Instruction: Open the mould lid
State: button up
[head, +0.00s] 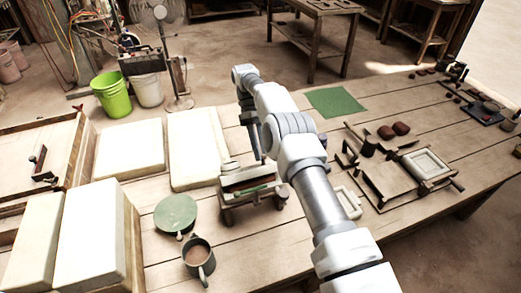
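The tile press assembly (388,183) lies on the right half of the wooden table. A pale square mould frame (427,165) with a raised rim sits at its right side, next to a flat brown board. I cannot tell whether this board is the mould lid or how it is hinged. A second pale frame-like piece (347,203) is partly hidden behind my arm. My arm rises from the bottom, bends at the top and drops down left of centre. My gripper's fingers are hidden behind the arm, so I cannot see whether they hold anything.
A small wooden stand (250,188) is below my arm. A mug (199,258) and a green disc (175,213) stand front left. Large pale blocks (133,150) fill the left side. A green mat (334,102) lies at the back. Small dark lumps (387,132) lie behind the press.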

jog(key=shift+o, duration=1.3)
notch_tip(320, 180, up, 4)
jog(key=p, duration=0.3)
jog(key=shift+r, duration=0.25)
jog(key=shift+d, duration=0.25)
jog(key=s+d+r+b, duration=0.1)
jog(key=s+d+r, duration=0.1)
jog(key=d+r, duration=0.4)
jog(key=d, duration=0.5)
jog(key=shift+s+r+b, duration=0.2)
jog(key=shift+s+b, duration=0.15)
jog(key=shift+s, duration=0.05)
jog(key=shift+a, duration=0.1)
